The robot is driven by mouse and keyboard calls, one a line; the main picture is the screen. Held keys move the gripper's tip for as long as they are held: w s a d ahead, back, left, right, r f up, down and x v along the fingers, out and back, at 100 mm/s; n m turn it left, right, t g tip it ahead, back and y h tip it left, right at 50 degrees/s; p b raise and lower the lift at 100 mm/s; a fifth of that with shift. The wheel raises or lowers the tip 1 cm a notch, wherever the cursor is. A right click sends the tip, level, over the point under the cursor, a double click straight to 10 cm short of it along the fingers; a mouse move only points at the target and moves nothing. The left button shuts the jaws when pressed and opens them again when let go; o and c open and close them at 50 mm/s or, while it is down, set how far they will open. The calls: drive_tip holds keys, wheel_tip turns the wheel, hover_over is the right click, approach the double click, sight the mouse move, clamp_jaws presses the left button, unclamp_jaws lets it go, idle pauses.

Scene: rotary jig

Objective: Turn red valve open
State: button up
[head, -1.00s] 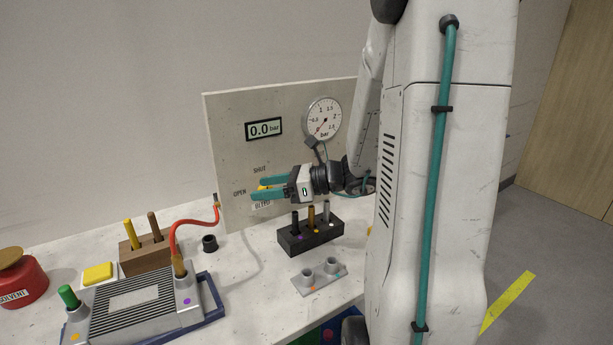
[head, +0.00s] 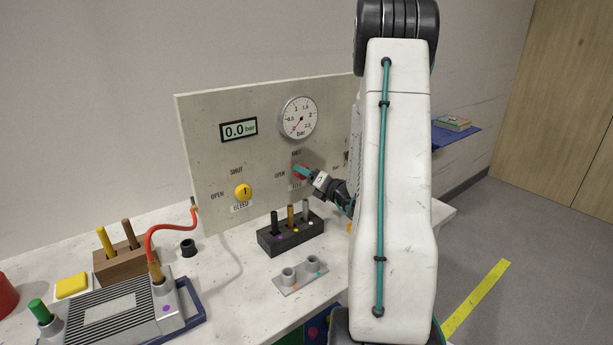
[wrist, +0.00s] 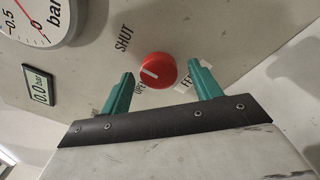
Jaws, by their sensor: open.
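The red valve (wrist: 158,67) is a round knob with a white mark on its face, on the upright panel (head: 215,155) between SHUT, OPEN and FEED labels. The mark lies on the knob's side facing SHUT and OPEN; its exact setting I cannot tell. My gripper (wrist: 161,72) is open, its two teal fingers on either side of the knob in the wrist view. Whether they touch it is unclear. In the head view my gripper (head: 302,171) is at the panel and mostly covers the red valve.
A yellow BLEED valve (head: 243,192) sits left on the panel. The display (head: 239,130) reads 0.0 bar, below left of a round gauge (head: 298,118). A dark block with pegs (head: 291,238) and a grey two-socket piece (head: 301,276) stand on the bench below.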

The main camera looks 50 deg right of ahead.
drive_tip(key=shift+w, duration=0.4)
drive_tip(key=c, duration=1)
drive_tip(key=shift+r+n+g+h, duration=0.1)
drive_tip(key=shift+n+g+h, duration=0.2)
drive_tip(key=shift+n, duration=3.9)
drive_tip(key=shift+n+g+h, duration=0.3)
drive_tip(key=shift+n, duration=3.9)
